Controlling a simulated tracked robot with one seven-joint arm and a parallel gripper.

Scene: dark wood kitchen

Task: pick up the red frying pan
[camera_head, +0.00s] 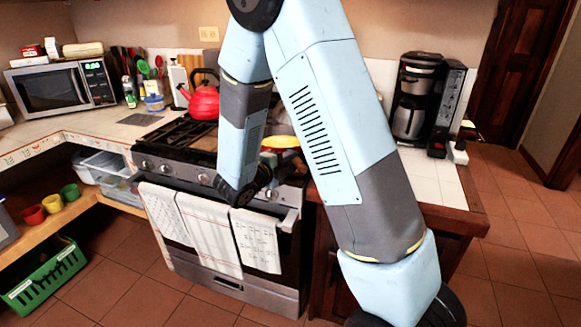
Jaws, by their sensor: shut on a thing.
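My gripper (266,172) is low over the front right of the stove, at the end of my blue and grey arm. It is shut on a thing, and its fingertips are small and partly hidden. Just beyond it is a shallow piece with a yellow inside and a bit of red at its edge (281,142), which I take for the red frying pan. My arm hides much of it. The grip point is hard to make out, and I cannot tell whether the pan is clear of the stove.
A red kettle (203,100) stands on the stove (170,143). Towels (212,228) hang on the oven handle. A coffee maker (416,100) is on the right counter, a microwave (62,88) at the left. Floor at right is clear.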

